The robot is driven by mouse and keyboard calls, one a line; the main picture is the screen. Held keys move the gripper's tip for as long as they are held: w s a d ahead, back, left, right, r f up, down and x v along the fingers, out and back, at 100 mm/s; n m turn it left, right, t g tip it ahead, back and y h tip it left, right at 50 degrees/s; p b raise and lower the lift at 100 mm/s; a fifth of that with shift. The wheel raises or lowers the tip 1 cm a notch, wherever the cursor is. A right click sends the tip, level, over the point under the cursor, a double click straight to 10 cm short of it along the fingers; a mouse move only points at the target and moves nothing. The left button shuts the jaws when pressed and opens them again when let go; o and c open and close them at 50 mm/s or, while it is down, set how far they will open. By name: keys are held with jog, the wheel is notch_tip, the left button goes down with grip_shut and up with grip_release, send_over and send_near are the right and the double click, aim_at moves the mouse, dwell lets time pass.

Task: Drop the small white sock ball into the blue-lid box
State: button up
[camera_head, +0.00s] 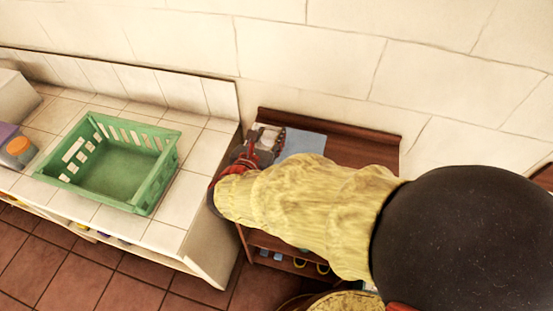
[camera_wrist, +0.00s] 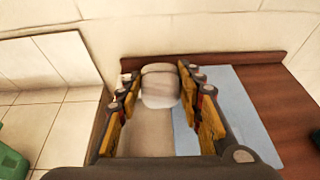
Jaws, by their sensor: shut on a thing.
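The small white sock ball (camera_wrist: 160,86) shows in the wrist view between the two fingers of my gripper (camera_wrist: 158,75), which is shut on it. In the head view my gripper (camera_head: 264,146) is over the left part of a dark wooden shelf unit. The blue lid (camera_wrist: 240,105) lies flat on the shelf top, to the right of my fingers; it also shows in the head view (camera_head: 303,144). A pale beige surface (camera_wrist: 153,134) lies below the sock ball, left of the blue lid. My fingers hide part of it, and I cannot tell its depth.
The wooden shelf unit (camera_head: 360,150) has a raised back edge against the wall. To its left is a tiled counter (camera_head: 207,150) with an empty green basket (camera_head: 120,172). A small dark object (camera_wrist: 293,160) is at the right.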

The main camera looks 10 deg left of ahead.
jog(key=o, duration=1.1)
jog(key=shift+o, duration=0.2)
jog(key=v, duration=1.2)
